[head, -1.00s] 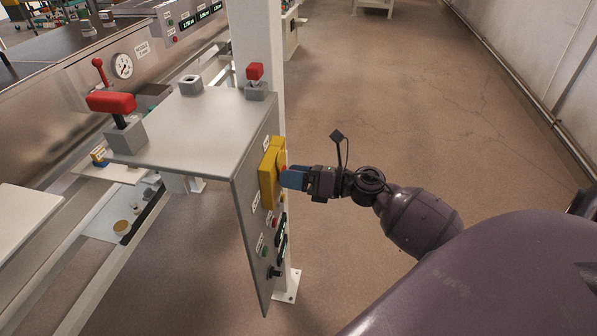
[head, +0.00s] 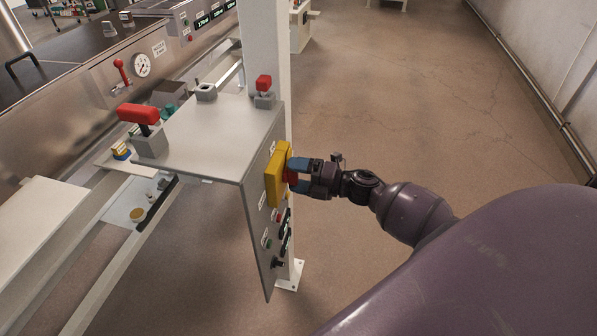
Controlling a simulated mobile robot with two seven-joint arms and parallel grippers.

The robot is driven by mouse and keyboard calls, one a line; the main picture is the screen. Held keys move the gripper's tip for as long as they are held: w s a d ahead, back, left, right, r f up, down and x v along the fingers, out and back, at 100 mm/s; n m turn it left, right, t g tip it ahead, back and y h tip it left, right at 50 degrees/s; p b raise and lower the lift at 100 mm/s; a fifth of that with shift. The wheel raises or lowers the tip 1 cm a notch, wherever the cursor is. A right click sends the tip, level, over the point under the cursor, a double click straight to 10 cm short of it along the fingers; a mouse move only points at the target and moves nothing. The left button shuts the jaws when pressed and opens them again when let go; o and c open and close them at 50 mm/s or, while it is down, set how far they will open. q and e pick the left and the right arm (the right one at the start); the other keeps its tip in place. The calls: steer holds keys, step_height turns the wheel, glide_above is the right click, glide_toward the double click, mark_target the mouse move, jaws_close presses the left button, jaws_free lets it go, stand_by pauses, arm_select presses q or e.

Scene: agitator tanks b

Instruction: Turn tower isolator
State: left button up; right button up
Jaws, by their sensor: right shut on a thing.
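The tower isolator is a yellow box (head: 277,175) with a red knob (head: 292,175) on the upper part of the grey panel's side face. My right gripper (head: 297,174) comes in from the right. Its blue-tipped fingers are shut on the red knob, and they hide part of it. The fingers now sit one above the other, with red showing between them. My left gripper does not show.
The grey panel (head: 262,235) carries small buttons and a black knob below the yellow box. A red T-handle (head: 138,114) and a small red switch (head: 263,83) stand on the top plate (head: 205,135). A white post (head: 265,45) rises behind. The floor at right is clear.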

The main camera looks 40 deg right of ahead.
steer(key=shift+d+m+p, duration=0.1)
steer(key=shift+m+p, duration=0.2)
steer(key=shift+m, duration=0.4)
steer(key=o, duration=0.8)
steer(key=shift+o, duration=0.2)
steer(key=b+v, duration=0.1)
steer(key=v, duration=0.9)
steer(key=shift+s+d, duration=0.25)
steer(key=shift+d, duration=0.05)
